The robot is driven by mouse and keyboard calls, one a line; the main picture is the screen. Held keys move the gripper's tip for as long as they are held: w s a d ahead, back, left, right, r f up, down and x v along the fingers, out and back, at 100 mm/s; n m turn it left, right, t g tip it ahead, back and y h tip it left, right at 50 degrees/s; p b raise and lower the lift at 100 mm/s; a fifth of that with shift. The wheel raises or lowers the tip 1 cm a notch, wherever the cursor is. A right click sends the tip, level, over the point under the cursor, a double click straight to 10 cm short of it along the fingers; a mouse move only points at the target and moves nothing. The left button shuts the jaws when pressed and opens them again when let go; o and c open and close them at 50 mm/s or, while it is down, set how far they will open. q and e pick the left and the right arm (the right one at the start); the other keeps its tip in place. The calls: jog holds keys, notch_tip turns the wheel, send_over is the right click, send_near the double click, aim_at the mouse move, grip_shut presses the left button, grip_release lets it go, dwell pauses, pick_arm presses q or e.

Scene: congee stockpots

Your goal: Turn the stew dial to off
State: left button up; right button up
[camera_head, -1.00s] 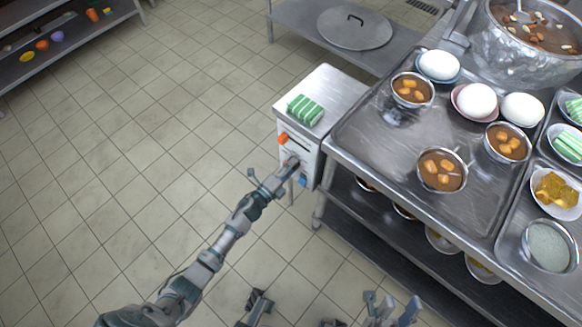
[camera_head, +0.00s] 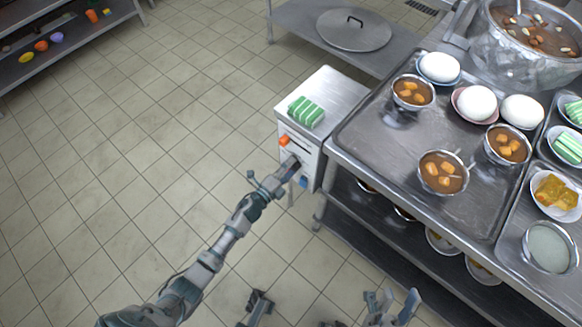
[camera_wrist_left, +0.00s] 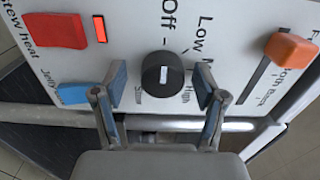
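The control box (camera_head: 318,112) stands beside the steel counter, its white panel facing my left arm. In the left wrist view, the round black stew dial (camera_wrist_left: 162,74) has a short white mark. "Off", "Low" and "High" are printed around it. I cannot tell surely which label the mark points to. My left gripper (camera_wrist_left: 162,84) is open, with one finger on each side of the dial and small gaps visible. In the head view, my left gripper (camera_head: 284,176) hides the dial. My right gripper (camera_head: 392,302) is low at the bottom edge, fingers apart, empty.
By the dial are a red square switch (camera_wrist_left: 54,31) marked stew heat, a lit red lamp (camera_wrist_left: 100,29), a blue switch (camera_wrist_left: 73,93) and an orange slider knob (camera_wrist_left: 291,49). A green striped block (camera_head: 306,111) lies on the box. Bowls fill the counter (camera_head: 372,150) at right.

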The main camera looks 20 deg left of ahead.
pick_arm(q)
jog(key=v, duration=1.2)
